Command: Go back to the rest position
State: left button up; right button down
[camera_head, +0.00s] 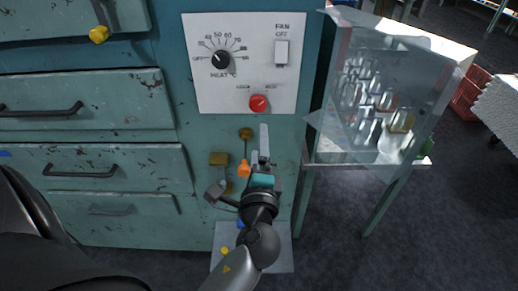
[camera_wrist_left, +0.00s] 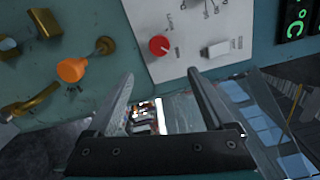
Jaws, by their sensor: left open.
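My left gripper (camera_head: 264,150) is raised in front of the teal cabinet, just below the white control panel (camera_head: 210,92). In the left wrist view my left gripper (camera_wrist_left: 160,78) has its two fingers apart, with nothing held between them. The red knob (camera_head: 259,103) is on the panel's lower part, just above the fingertips in the head view, and it also shows in the left wrist view (camera_wrist_left: 159,45). My right gripper is in neither view.
The panel carries a black heat dial (camera_head: 220,59) and a white fan switch (camera_head: 282,51). An orange knob (camera_head: 244,168) and brass fittings (camera_head: 219,158) stick out near the gripper. A clear case (camera_head: 338,140) with glassware stands at right. Drawers (camera_head: 80,106) with handles are at left.

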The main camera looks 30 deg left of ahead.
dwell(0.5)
pick_arm(q)
jog(key=s+d+f+n+g+h+b, duration=0.1)
jog(key=s+d+f+g+h, duration=0.15)
jog(key=f, duration=0.95)
jog(key=s+d+f+n+g+h+b, duration=0.1)
jog(key=s+d+f+g+h, duration=0.15)
jog(key=f, duration=0.95)
jog(key=s+d+f+n+g+h+b, duration=0.1)
jog(key=s+d+f+g+h, duration=0.15)
jog(key=f, duration=0.95)
jog(key=s+a+f+n+g+h+b, duration=0.1)
jog(key=s+f+n+g, duration=0.2)
jog(key=s+f, duration=0.7)
jog(key=s+a+f+n+g+h+b, duration=0.1)
jog(key=s+f+n+g, duration=0.2)
jog(key=s+f, duration=0.7)
jog(key=s+n, duration=0.2)
jog(key=s, duration=0.6)
jog(key=shift+s+a+n+g+b, duration=0.3)
jog(key=shift+n+g, duration=0.05)
jog(key=shift+n, duration=0.05)
jog(key=shift+f, duration=0.1)
jog(key=shift+c, duration=0.3)
